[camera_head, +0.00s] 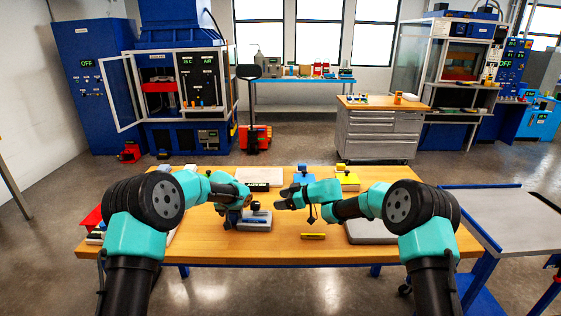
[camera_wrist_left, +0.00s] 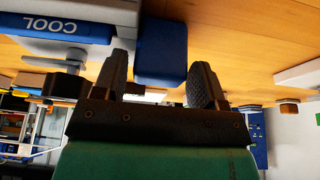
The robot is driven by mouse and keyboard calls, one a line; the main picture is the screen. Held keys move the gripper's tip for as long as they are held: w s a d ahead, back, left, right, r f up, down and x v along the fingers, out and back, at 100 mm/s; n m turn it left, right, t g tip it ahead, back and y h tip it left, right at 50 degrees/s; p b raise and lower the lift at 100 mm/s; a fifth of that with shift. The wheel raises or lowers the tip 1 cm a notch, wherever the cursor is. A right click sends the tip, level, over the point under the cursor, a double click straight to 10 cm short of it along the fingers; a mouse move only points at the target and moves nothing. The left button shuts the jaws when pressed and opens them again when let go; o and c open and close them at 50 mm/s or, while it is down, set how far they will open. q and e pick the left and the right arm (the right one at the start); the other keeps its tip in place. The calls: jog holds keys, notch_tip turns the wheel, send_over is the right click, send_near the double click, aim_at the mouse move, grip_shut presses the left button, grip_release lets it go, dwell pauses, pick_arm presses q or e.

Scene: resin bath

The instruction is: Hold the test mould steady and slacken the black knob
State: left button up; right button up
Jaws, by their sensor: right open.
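A small grey block with blue parts (camera_head: 262,218) stands on the wooden table; it looks like the test mould. My left gripper (camera_head: 238,214) is low at its left side. In the left wrist view, a blue block (camera_wrist_left: 161,45) lies between and beyond my left fingers (camera_wrist_left: 163,80), which stand apart; I cannot tell whether they touch it. A black knob-like part (camera_wrist_left: 63,86) is left of the fingers there. I cannot make out the black knob in the head view. My right gripper (camera_head: 284,198) is open and empty, right of and above the block.
A yellow bar (camera_head: 313,236) lies at the table's front. Blue (camera_head: 303,179) and yellow (camera_head: 349,183) items stand at the back. A grey plate (camera_head: 370,233) is at the right.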

pick_arm(q)
jog(key=shift+o, duration=1.3)
jog(key=v, duration=1.2)
